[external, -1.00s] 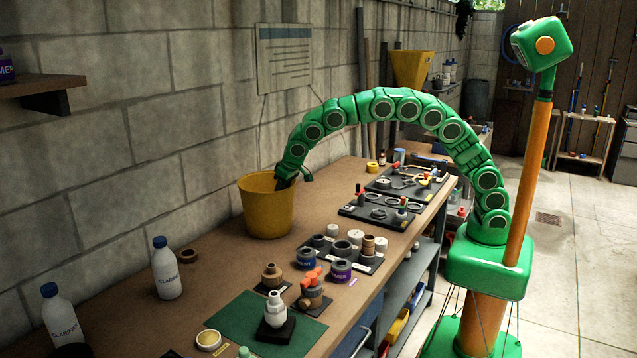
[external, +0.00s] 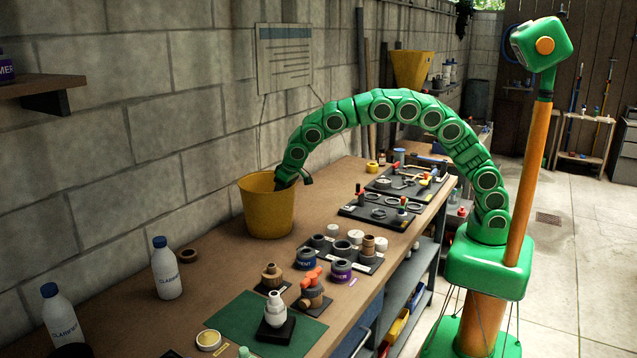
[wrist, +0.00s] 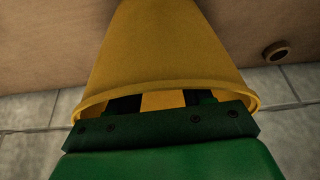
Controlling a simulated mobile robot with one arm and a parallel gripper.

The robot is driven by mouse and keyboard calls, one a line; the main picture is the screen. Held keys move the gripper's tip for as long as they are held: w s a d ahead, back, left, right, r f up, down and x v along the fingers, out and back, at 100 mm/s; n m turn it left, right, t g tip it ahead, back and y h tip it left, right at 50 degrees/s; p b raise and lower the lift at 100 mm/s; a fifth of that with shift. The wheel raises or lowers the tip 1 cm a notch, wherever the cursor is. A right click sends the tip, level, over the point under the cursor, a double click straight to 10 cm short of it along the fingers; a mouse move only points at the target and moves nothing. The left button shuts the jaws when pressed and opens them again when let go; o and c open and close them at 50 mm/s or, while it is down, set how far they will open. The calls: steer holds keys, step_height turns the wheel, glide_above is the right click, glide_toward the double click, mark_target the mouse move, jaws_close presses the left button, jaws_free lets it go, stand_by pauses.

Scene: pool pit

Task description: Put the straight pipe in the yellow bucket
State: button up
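The yellow bucket (external: 267,208) stands upright on the workbench, close to the wall. My gripper (external: 284,184) reaches down into its mouth from above, with the fingertips hidden below the rim. In the wrist view, the yellow bucket (wrist: 165,50) fills the middle, and its rim runs just in front of the gripper's dark mount. The dark fingers of my gripper (wrist: 160,102) stand apart, with yellow bucket interior showing between them. No straight pipe can be made out in either view; the inside of the bucket is mostly hidden.
White bottles (external: 167,268) stand to the left on the workbench (external: 215,268). Dark trays with fittings (external: 375,215) lie along its right side. A green mat (external: 237,318) with a white fitting (external: 275,310) is in front. The wall is close behind the bucket.

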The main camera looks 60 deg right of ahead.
stand_by(0.3)
steer(key=v, duration=1.3)
steer(key=shift+w, duration=0.25)
steer(key=shift+r, duration=0.15)
